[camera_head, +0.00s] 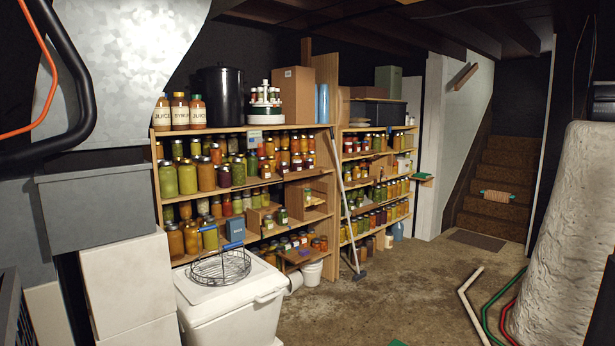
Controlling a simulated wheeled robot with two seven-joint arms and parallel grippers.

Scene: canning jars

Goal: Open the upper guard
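I cannot tell for sure which part is the upper guard; nothing in the camera_head view clearly reads as one. A wooden shelf unit (243,129) full of jars stands at the centre left, and a second jar shelf (376,126) stands to its right, farther back. Small wooden panels and boxes (317,182) sit at the right end of the near unit. A brownish board (291,255) juts out low on it. Neither of my grippers is in view.
A white cooler (225,312) with a wire basket (221,266) on its lid stands before the near shelves. A broom (346,205) leans between the units. Hoses (489,312) lie by a pale bulky column (570,230) at right. The middle floor (400,295) is clear.

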